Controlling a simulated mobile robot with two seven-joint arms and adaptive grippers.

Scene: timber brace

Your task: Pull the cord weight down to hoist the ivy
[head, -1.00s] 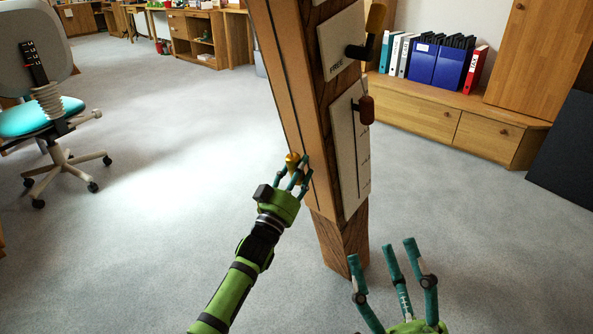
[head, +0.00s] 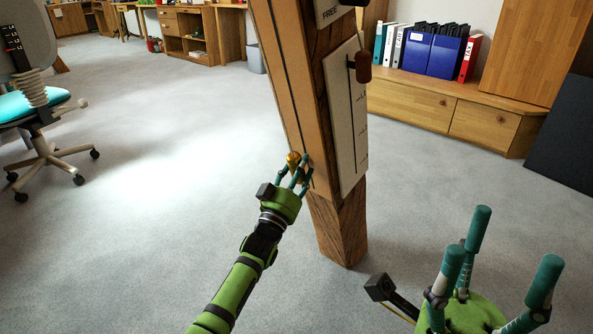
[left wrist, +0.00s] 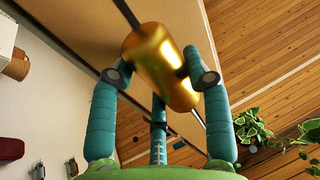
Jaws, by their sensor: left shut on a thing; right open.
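The cord weight (left wrist: 160,65) is a shiny brass-gold body on a dark cord. My left gripper (head: 298,172) is shut on the weight, its fingers around it in the left wrist view. The weight (head: 292,159) is at the lower part of the post's (head: 285,90) left face in the head view. The ivy (left wrist: 255,130) shows as green leaves at the lower right of the left wrist view, near the wooden ceiling. My right gripper (head: 490,268) is open and empty at the lower right of the head view, apart from the post.
A white panel (head: 345,120) on the post's right face carries a red-brown knob (head: 363,67) in a slot; a plate marked FREE is above it. An office chair (head: 40,120) stands at left. A low cabinet (head: 430,105) holds binders. The grey floor is mostly clear.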

